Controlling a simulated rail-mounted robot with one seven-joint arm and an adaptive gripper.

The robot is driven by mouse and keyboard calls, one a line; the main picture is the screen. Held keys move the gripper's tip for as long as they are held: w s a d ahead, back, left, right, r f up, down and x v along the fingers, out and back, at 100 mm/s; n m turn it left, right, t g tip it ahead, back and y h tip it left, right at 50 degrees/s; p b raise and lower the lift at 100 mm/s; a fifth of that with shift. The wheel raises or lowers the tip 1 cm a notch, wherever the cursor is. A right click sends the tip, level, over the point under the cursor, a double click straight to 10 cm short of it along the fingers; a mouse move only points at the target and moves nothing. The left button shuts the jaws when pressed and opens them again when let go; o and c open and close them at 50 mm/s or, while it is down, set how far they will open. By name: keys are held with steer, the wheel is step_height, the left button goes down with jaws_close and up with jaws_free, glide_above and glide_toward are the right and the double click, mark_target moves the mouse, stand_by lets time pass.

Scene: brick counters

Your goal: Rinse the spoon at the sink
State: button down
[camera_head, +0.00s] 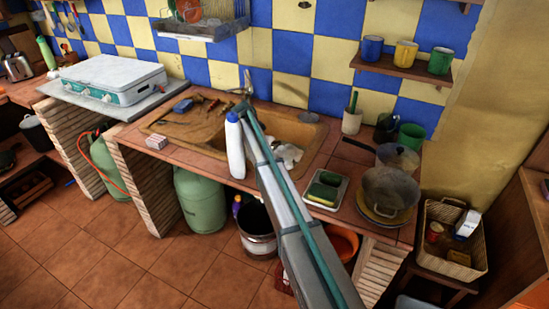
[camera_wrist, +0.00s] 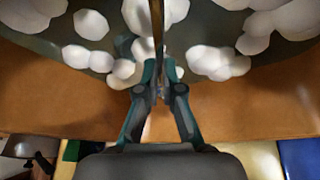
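My gripper (camera_wrist: 162,68) is in the wrist view, its fingertips close together around a thin brown upright piece (camera_wrist: 157,22), which looks like the spoon's handle. The spoon's bowl cannot be made out. The fingertips are over the sink basin, among clumps of white foam (camera_wrist: 212,62). In the head view the sink (camera_head: 298,132) is set in the tiled counter, with foam (camera_head: 288,155) inside and a metal faucet (camera_head: 247,80) behind.
A white bottle (camera_head: 235,150) with a blue cap stands at the sink's front edge. Small tools lie on the brown drainboard (camera_head: 165,122) at left. A sponge tray (camera_head: 325,190), a pot (camera_head: 388,187) and a pan (camera_head: 398,156) crowd the right side.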

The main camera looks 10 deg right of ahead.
step_height(320, 180, up, 12)
steer(key=p, duration=0.3)
stand_by(1.0)
steer(key=shift+r, duration=0.1)
stand_by(1.9)
step_height(320, 180, up, 4)
steer(key=shift+f+p, duration=0.1)
steer(key=shift+p, duration=0.45)
stand_by(0.4)
